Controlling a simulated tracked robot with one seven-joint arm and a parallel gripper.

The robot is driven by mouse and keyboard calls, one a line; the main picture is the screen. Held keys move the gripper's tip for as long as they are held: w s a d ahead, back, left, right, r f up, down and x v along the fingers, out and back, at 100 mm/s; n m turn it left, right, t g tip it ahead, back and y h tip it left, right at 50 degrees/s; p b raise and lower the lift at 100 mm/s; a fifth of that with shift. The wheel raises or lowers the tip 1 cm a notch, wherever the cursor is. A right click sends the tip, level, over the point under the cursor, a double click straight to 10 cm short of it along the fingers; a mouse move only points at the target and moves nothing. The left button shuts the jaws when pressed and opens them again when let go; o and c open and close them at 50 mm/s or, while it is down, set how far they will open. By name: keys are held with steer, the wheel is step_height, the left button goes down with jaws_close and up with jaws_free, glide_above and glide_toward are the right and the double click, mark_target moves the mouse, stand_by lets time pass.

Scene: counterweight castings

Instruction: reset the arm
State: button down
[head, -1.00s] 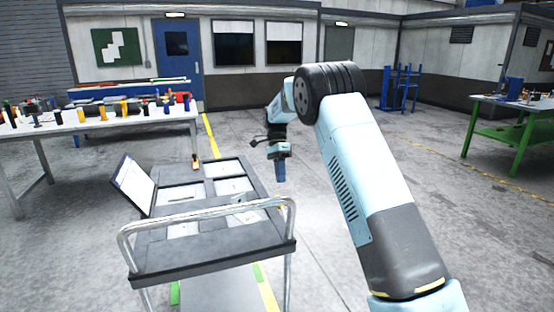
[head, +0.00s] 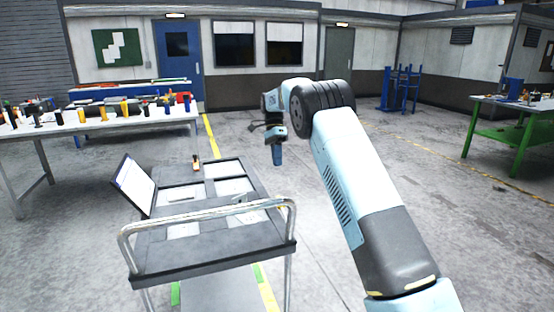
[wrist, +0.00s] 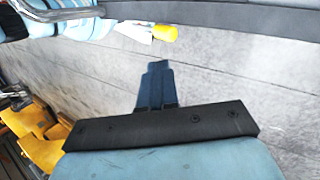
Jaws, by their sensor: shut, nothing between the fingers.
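My gripper (head: 277,156) hangs pointing down at the end of my arm, in the air beyond the right far corner of the cart. In the wrist view my gripper's blue fingers (wrist: 157,85) are together, with nothing between them and bare grey floor behind. My arm reaches forward from the lower right of the head view and bends at a dark elbow joint.
A grey cart (head: 215,249) with a metal handle and paneled top stands at front left. A white panel (head: 135,185) leans up at its left side. A long table (head: 150,121) with colored items is at left, a green workbench (head: 495,135) at right. Open floor lies between.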

steer(key=s+d+r+n+t, duration=0.2)
steer(key=s+d+r, duration=0.2)
steer(key=s+r, duration=0.25)
steer(key=s+d+r+n+t+y, duration=0.1)
steer(key=s+d+r+n+t, duration=0.1)
steer(key=s+d+r, duration=0.35)
steer(key=s+d+r+n+t, duration=0.2)
steer(key=s+r, duration=0.5)
steer(key=s, duration=0.2)
steer(key=s+d+f+n+t, duration=0.2)
steer(key=s, duration=0.7)
steer(key=s+d+f+n+t, duration=0.1)
steer(key=s+d+f+n, duration=0.1)
steer(key=s, duration=0.7)
steer(key=s+d+f+n+t, duration=0.2)
steer(key=s+n, duration=0.1)
steer(key=s, duration=0.7)
steer(key=shift+t, duration=0.3)
